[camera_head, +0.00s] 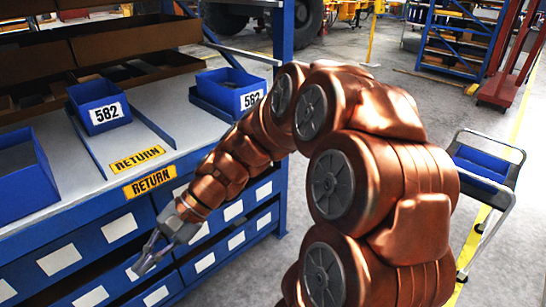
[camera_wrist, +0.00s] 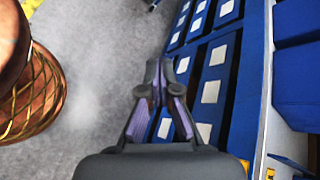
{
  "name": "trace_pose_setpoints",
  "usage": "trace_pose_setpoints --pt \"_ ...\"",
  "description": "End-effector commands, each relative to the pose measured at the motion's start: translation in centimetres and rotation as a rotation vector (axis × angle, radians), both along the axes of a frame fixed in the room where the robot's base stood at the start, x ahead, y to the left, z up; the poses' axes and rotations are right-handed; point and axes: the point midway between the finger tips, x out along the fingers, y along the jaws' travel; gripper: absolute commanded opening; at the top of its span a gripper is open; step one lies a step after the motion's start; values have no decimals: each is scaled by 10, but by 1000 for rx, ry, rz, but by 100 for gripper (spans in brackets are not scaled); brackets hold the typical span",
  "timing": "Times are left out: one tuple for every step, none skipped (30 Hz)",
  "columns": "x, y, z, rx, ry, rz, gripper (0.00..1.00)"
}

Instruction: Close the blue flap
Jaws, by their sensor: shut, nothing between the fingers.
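My gripper (camera_head: 148,258) hangs low at the front of the blue workbench, close to its drawer fronts. In the wrist view my gripper (camera_wrist: 154,72) has its two fingers drawn together at the tips, with nothing between them. Several blue fronts with white labels (camera_head: 120,227) line the bench below the counter, and they show on the right in the wrist view (camera_wrist: 222,50). No flap stands out clearly as open, and I cannot tell which blue front is the flap. My arm hides part of the right-hand fronts.
The counter holds blue bins marked 582 (camera_head: 98,104), a second one (camera_head: 228,92) and a plain one (camera_head: 22,180). Yellow RETURN labels (camera_head: 150,181) mark its front edge. A blue cart (camera_head: 482,165) stands at the right. Grey floor (camera_wrist: 95,75) is open beside the bench.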

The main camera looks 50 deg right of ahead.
Motion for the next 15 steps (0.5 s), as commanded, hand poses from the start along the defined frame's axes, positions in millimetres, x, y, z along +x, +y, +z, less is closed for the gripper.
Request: trace_pose_setpoints --pt "22 -13 -13 77 14 -89 0" --pt "35 -20 -13 121 21 -141 0" --pt "52 -33 -15 182 30 -209 0" --pt "64 -43 -15 227 33 -261 0" --pt "76 -55 -15 272 36 -314 0" --pt "92 -73 -18 331 42 -384 0" --pt "103 -88 -19 376 44 -436 0" --pt "113 -105 -20 421 43 -491 0" --pt "126 -129 -23 482 45 -563 0" --pt "135 -148 -26 527 46 -616 0" --pt "143 -168 -29 572 44 -671 0" --pt "151 -196 -34 635 42 -743 0" --pt "157 -219 -39 682 41 -799 0" --pt "161 -242 -44 728 38 -853 0" --pt "165 -274 -51 787 31 -924 0"
